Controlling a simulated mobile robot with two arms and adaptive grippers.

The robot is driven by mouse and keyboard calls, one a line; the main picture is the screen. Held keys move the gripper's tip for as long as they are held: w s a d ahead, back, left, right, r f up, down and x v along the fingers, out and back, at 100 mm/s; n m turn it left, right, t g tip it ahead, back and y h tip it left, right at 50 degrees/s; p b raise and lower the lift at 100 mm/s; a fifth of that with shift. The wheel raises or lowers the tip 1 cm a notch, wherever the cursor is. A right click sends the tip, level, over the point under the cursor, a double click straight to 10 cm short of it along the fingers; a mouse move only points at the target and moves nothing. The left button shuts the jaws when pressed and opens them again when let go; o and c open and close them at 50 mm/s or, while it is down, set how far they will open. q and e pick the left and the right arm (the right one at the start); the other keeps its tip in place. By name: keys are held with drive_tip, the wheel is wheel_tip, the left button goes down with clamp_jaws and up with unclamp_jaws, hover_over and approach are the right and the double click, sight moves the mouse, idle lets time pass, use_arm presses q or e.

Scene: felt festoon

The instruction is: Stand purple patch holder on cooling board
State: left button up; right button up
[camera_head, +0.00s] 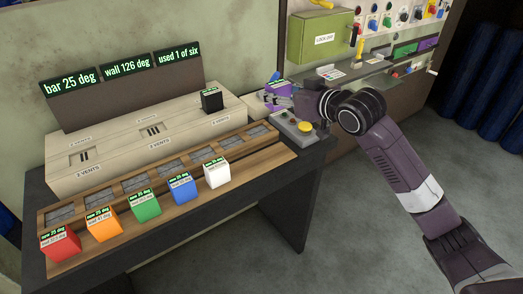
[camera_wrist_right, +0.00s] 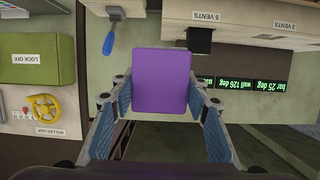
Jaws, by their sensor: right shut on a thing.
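The purple patch holder (camera_head: 277,90) is a block with a green-lit label, held at the far right end of the bench. My right gripper (camera_head: 282,100) is shut on it. In the right wrist view the purple patch holder (camera_wrist_right: 160,80) shows a plain purple face between the two blue-padded fingers (camera_wrist_right: 165,105). The wooden board (camera_head: 262,162) along the bench front, which looks like the cooling board, lies left of and nearer than the gripper. Red, orange, green, blue and white blocks stand along its front. My left gripper is out of view.
A cream vent box (camera_head: 110,165) with a black block (camera_head: 211,100) on top stands behind the board. A control box with a yellow button (camera_head: 305,127) sits just below my right gripper. Bare wood shows right of the white block (camera_head: 217,174). Display signs (camera_head: 125,68) stand behind.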

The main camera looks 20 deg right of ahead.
wheel_tip(320, 180, down, 17)
drive_tip(key=shift+f, duration=0.1)
idle(0.3)
drive_tip(key=o, duration=1.3)
drive_tip(key=shift+f, duration=0.1)
drive_tip(key=v, duration=1.2)
